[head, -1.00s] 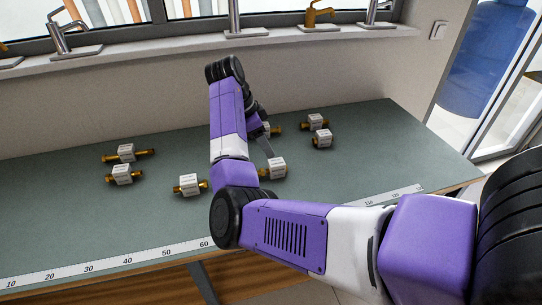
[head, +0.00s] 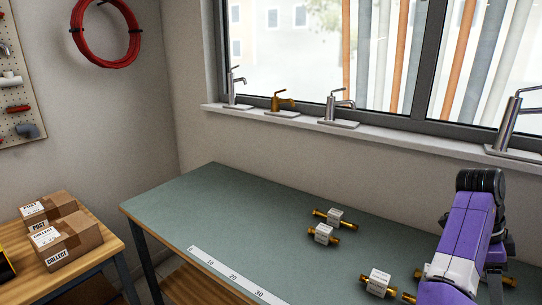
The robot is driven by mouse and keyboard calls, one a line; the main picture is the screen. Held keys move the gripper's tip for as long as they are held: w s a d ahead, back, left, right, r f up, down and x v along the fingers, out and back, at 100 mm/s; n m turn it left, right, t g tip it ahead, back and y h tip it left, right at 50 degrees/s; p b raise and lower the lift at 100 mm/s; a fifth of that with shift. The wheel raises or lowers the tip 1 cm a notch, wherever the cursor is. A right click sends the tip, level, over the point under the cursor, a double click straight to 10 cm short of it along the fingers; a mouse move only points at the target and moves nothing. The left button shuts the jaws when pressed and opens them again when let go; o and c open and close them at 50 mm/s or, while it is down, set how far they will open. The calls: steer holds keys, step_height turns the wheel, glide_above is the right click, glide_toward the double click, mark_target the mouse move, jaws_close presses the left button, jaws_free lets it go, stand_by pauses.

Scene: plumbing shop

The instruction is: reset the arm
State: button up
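My arm (head: 463,240) shows at the right of the head view, purple and white with black joints, standing over the green workbench (head: 215,205). The fingers of my gripper cannot be made out; the arm's own links cover that area. Brass fittings with white labels lie on the bench. Two are close together near its middle, a far one (head: 334,217) and a nearer one (head: 323,234). A third fitting (head: 379,283) lies left of my arm, and another brass fitting (head: 497,279) is partly hidden behind it.
A ruler strip (head: 232,275) runs along the bench's front edge. Taps, including a brass one (head: 283,104), stand on the windowsill. At left, a wooden table (head: 98,252) holds cardboard boxes (head: 70,243). A red hose coil (head: 106,30) hangs on the wall. The bench's left part is clear.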

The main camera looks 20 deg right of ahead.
steer(key=w+d+r+n+t+h, duration=0.5)
steer(key=w+d+n+t+h, duration=0.2)
steer(key=w+d+n+h, duration=0.15)
steer(key=s+a+f+n+t+y, duration=0.25)
steer(key=a+n+t, duration=0.3)
steer(key=a, duration=0.45)
steer(key=s+a+f+n+t+y, duration=0.1)
steer(key=s+a+n+t, duration=0.25)
steer(key=a+n, duration=0.4)
steer(key=s+a+f+n+t+y, duration=0.15)
steer(key=a+n+t, duration=0.3)
steer(key=a, duration=0.75)
steer(key=s+a+f+g+y, duration=0.1)
steer(key=s+a+f+y, duration=0.1)
steer(key=s+a, duration=0.7)
steer(key=s+a+f+n+g+y, duration=0.1)
steer(key=s+a+y, duration=0.3)
steer(key=s+a, duration=0.6)
steer(key=s, duration=0.8)
steer(key=shift+s+f+y, duration=0.2)
steer(key=shift+f+y, duration=0.15)
steer(key=shift+f, duration=0.05)
